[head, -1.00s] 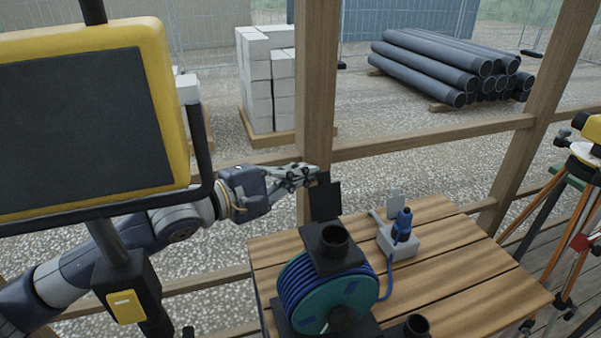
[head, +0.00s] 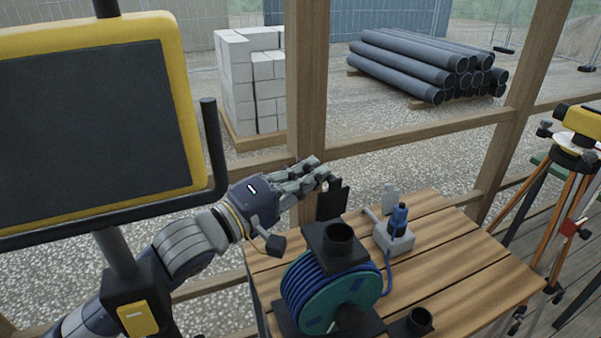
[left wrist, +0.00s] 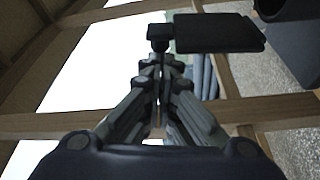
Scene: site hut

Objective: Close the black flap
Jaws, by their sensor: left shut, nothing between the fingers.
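The black flap (head: 332,202) stands upright, open, at the back of a black box (head: 318,238) with a round black collar (head: 340,236), above the blue cable reel (head: 335,292). In the left wrist view the flap (left wrist: 217,33) is a dark plate just beyond and right of my fingertips. My left gripper (head: 324,175) is shut and empty, coming in from the left at the flap's upper edge. I cannot tell whether its fingertips touch the flap. In the left wrist view the closed fingers (left wrist: 160,68) point towards the flap's small block. My right gripper is out of view.
A grey socket box (head: 395,238) with a blue plug (head: 399,217) and a raised grey lid stands right of the flap on the wooden table (head: 460,270). A black cup (head: 420,320) is at the front. A wooden post (head: 306,90) rises behind my gripper.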

